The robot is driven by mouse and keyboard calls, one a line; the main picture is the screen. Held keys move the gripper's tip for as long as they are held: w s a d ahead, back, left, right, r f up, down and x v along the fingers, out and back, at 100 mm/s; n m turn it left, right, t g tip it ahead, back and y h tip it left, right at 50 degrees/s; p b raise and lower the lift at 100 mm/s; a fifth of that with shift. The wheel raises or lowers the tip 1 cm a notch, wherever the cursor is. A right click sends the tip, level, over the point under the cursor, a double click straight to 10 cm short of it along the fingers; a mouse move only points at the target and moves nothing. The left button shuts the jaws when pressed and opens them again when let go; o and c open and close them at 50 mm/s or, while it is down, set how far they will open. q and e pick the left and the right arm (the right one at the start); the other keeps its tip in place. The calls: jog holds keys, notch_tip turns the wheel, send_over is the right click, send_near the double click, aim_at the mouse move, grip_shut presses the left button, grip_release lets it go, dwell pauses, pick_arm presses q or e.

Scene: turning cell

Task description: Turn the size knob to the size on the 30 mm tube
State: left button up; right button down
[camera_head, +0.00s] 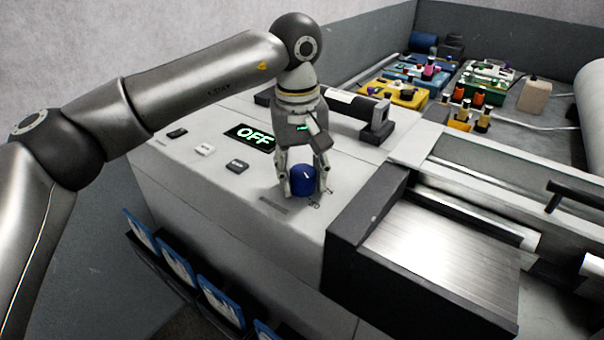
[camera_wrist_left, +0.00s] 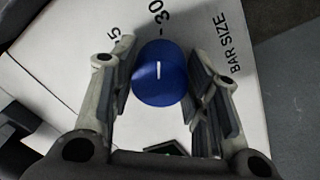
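The blue size knob (camera_head: 304,181) sits on the light machine panel. It fills the upper middle of the left wrist view (camera_wrist_left: 160,78), where its white pointer line points up toward the printed 30 mark (camera_wrist_left: 162,18). A partly hidden number ending in 5 is left of it, and "BAR SIZE" (camera_wrist_left: 228,45) is printed at right. My left gripper (camera_head: 305,183) comes down over the knob with one finger on each side, and its fingertip pads appear to touch the knob's sides. A dark tube with a white band (camera_head: 352,104) lies in a holder behind the gripper; no size is readable on it.
A display reading OFF (camera_head: 250,137) and several small buttons (camera_head: 205,150) lie left of the knob. A black-sided machine section (camera_head: 350,225) stands close at right. Colored fixtures (camera_head: 400,93) fill the back right. Blue-and-white cards (camera_head: 220,298) hang along the front.

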aim_at(299, 170)
pick_arm(q)
jog(key=o, duration=0.3)
jog(key=shift+o, duration=0.2)
notch_tip(299, 170, up, 12)
jog(key=shift+a, duration=0.25)
jog(key=shift+f, duration=0.1)
